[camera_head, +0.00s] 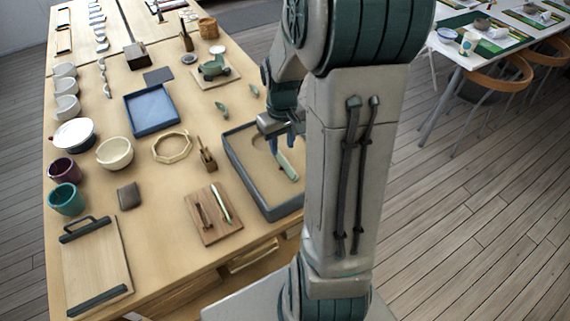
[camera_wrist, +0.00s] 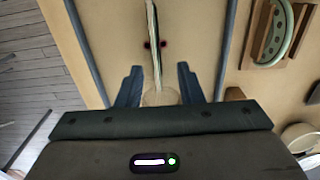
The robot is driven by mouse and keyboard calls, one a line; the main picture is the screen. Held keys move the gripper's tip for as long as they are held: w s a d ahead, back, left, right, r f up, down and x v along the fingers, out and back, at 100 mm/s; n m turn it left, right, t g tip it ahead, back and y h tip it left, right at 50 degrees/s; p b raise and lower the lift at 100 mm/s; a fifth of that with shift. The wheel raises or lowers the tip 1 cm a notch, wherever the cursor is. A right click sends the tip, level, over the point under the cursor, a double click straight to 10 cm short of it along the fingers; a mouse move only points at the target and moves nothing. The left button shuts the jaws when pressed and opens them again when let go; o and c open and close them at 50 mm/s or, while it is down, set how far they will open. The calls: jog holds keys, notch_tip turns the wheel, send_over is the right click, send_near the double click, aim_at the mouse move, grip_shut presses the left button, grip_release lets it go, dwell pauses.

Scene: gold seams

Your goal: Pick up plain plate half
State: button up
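The plain plate half (camera_head: 287,163) is pale with a greenish edge and stands on edge in a grey-rimmed, sand-coloured tray (camera_head: 240,172). In the wrist view it shows nearly edge-on as a thin upright strip (camera_wrist: 153,25), with a dark reddish mark on each side of it. My gripper (camera_head: 284,140) is above the tray, near the plate half's far end. In the wrist view my gripper (camera_wrist: 160,84) is open, fingers apart, with the strip lying ahead between their lines. A pale rounded patch shows between the fingers; I cannot tell what it is. No contact is visible.
A green-rimmed piece on a wooden stand (camera_wrist: 272,35) is right in the wrist view. Left of the tray are a wooden holder (camera_head: 207,158), a board with tools (camera_head: 213,226), an octagonal ring (camera_head: 171,146) and a blue tray (camera_head: 152,108). My arm hides the tray's right side.

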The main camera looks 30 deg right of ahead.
aim_at(285, 159)
jog(key=f, duration=0.4)
jog(key=shift+s+d+f+p, duration=0.15)
jog(key=shift+d+p, duration=0.2)
jog(key=shift+d, duration=0.05)
jog(key=shift+f, duration=0.4)
jog(key=shift+f, duration=0.25)
grip_shut()
